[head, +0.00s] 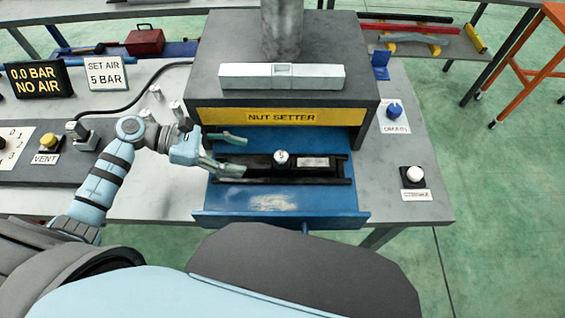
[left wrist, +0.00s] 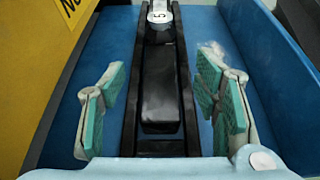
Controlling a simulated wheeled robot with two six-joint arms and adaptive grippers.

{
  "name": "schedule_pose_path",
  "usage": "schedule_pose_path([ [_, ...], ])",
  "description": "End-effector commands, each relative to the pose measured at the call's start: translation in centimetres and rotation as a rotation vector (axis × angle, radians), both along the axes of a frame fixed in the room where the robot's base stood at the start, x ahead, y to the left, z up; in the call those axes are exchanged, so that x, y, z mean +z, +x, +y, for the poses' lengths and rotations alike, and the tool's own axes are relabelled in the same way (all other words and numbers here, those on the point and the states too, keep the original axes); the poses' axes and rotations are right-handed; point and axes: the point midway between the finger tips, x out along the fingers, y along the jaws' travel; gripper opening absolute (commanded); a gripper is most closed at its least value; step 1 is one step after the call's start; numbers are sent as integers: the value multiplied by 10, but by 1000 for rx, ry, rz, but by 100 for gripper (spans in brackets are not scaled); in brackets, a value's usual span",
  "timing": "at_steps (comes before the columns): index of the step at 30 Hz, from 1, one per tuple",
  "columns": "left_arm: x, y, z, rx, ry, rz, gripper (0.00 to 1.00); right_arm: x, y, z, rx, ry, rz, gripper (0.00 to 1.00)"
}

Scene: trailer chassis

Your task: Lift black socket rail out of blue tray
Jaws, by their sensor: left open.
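The black socket rail (head: 315,172) lies lengthwise in the blue tray (head: 280,218), which is pulled out under the grey nut setter housing. A round silver socket marked 5 (head: 281,158) stands on the rail near its middle. My left gripper (head: 241,156) is open at the rail's left end, one finger on the far side and one on the near side. In the left wrist view the rail (left wrist: 162,85) runs between the two green-padded fingers, with blue tray showing on both sides. The fingers look apart from it; their exact height is unclear. My right gripper is not seen.
The nut setter housing (head: 365,110) overhangs the tray's back, with a white bar (head: 240,76) on top. A vent button (head: 48,141) and gauge signs stand at the left. Blue and white buttons (head: 413,175) stand at the right. The bench right of the tray is mostly clear.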

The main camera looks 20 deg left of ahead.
Motion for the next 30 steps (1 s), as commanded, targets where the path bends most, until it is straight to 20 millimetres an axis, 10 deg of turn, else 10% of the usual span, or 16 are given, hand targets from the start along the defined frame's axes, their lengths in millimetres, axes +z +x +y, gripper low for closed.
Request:
schedule_pose_path([
  [12,-14,16,-64,0,-6,1,57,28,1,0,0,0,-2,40],
  [20,-22,18,-72,-1,-1,0,57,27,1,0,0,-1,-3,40],
  [30,-22,17,-71,-1,-1,0,5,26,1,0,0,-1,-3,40],
])
